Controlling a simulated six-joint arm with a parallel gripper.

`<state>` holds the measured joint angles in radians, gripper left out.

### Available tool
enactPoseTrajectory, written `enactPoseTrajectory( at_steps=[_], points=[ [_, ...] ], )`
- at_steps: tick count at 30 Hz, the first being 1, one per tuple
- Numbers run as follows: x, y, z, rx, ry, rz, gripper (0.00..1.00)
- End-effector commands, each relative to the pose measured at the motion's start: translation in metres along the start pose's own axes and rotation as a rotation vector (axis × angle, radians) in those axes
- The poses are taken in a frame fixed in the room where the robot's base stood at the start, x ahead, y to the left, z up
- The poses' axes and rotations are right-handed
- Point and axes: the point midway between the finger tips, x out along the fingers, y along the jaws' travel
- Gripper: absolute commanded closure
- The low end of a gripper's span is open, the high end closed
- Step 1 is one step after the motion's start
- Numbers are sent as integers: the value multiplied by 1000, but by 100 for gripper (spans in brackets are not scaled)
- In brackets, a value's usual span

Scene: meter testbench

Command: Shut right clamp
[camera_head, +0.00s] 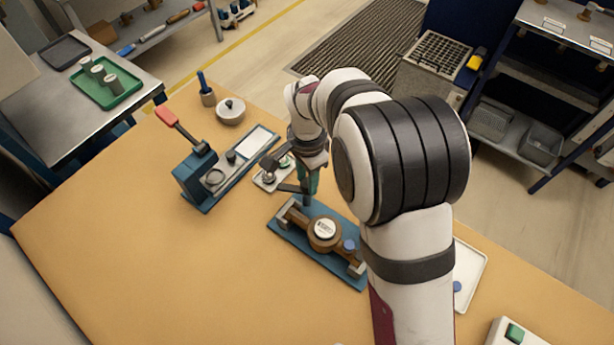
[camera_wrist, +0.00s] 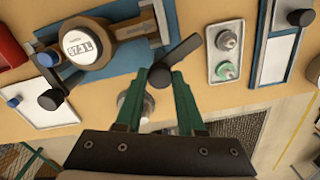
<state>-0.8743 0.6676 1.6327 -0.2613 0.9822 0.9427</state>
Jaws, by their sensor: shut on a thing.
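The meter fixture is a blue base (camera_head: 305,247) with a brown round meter (camera_head: 323,230) lying between two end brackets. The meter's white dial also shows in the wrist view (camera_wrist: 80,47). A dark clamp lever (camera_head: 291,188) stands out at the fixture's far end; in the wrist view it is a black bar (camera_wrist: 185,52) with a round knob. My gripper (camera_head: 308,190) has green fingers, seen in the wrist view (camera_wrist: 162,77) closed around the lever's knob. The fixture's other end is partly hidden by my arm in the head view.
A small grey tray (camera_wrist: 226,77) with a silver and a green knob sits close beside the lever. A blue press with a red handle (camera_head: 167,117) stands to the left. A white tray (camera_head: 470,280) lies to the right. The front left tabletop is clear.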

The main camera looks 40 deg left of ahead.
Motion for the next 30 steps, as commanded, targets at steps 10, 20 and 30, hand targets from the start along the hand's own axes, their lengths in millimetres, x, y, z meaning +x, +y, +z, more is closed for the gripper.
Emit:
enactPoseTrajectory(
  at_steps=[10, 20, 30],
  points=[
    [0, 0, 0, -324, 1, -1, 100],
    [0, 0, 0, -637, 1, -1, 100],
    [0, 0, 0, -917, 1, 0, 100]
  ],
)
